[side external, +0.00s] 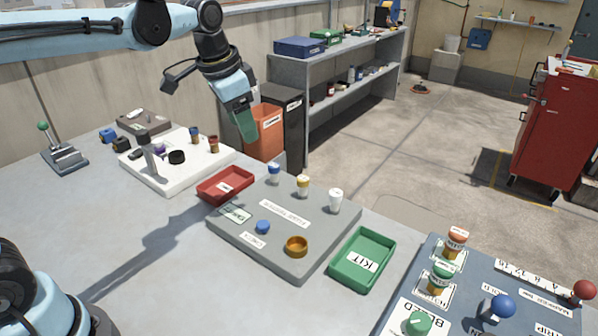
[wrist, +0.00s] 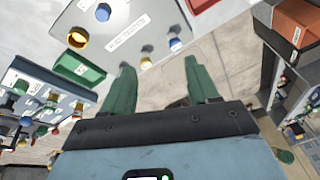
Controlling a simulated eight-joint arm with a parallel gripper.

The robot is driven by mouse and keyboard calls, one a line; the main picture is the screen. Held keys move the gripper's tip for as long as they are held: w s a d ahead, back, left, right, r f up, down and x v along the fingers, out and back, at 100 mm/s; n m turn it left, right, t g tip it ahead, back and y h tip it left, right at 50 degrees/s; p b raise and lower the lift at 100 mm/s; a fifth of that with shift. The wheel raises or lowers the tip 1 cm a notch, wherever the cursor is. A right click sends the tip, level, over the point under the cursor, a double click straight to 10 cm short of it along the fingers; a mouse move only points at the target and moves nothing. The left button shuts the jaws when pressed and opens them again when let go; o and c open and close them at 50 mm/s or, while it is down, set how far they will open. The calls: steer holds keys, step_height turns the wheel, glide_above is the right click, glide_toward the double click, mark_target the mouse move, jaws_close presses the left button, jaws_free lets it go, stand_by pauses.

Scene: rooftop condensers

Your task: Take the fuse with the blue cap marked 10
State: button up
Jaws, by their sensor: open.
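A small fuse with a blue cap (side external: 274,174) and pale body stands at the back of the grey panel (side external: 235,238). It also shows in the wrist view (wrist: 176,45), near the right fingertip. A yellow-capped fuse (side external: 303,186) and a white one (side external: 335,200) stand in a row to its right. The yellow one shows in the wrist view (wrist: 147,62) between the fingers. No number is readable on the caps. My gripper (side external: 246,128) is open and empty, with green fingers, high above the table behind the panel. It is apart from all the fuses.
The panel also carries a blue knob (side external: 263,227) and an orange ring (side external: 297,246). A red tray (side external: 226,185) lies left of it, a green KIT tray (side external: 363,260) right. A white board (side external: 160,178) with small parts is further left. A blue-grey panel with knobs (side external: 400,318) is front right.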

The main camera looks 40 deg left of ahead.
steer(key=w+f+m+g, duration=0.3)
steer(key=w+m, duration=0.1)
steer(key=w, duration=0.5)
glide_above(274, 165)
step_height(274, 165, down, 7)
steer(key=shift+w+d+f, duration=0.1)
steer(key=shift+w+f, duration=0.05)
steer(key=shift+f, duration=2.8)
steer(key=shift+c, duration=0.2)
jaws_close()
steer(key=shift+r, duration=0.15)
